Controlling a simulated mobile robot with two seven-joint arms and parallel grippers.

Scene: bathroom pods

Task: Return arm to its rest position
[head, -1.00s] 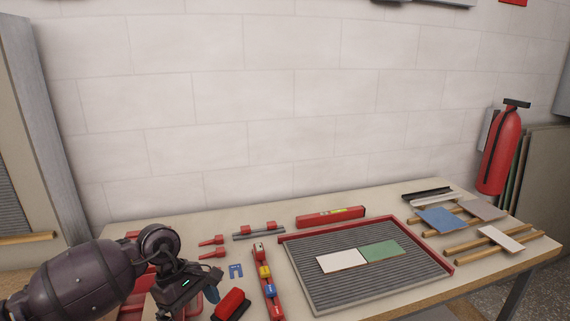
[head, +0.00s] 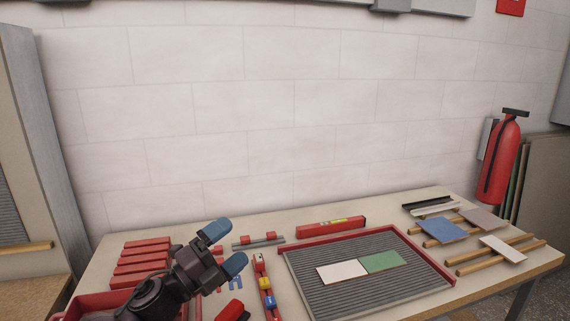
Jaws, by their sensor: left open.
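My left gripper (head: 224,247) shows in the lower left of the head view, above the left part of the workbench. Its two blue-tipped fingers are apart with nothing between them, and they point up and to the right. My left arm hides part of a red tray and some small tools under it. My right gripper is not in the head view.
A grey ribbed board (head: 350,298) with a red edge holds a white tile (head: 342,271) and a green tile (head: 384,261). Red blocks (head: 144,260) lie at the left. Several tiles rest on wooden bars (head: 490,261) at the right.

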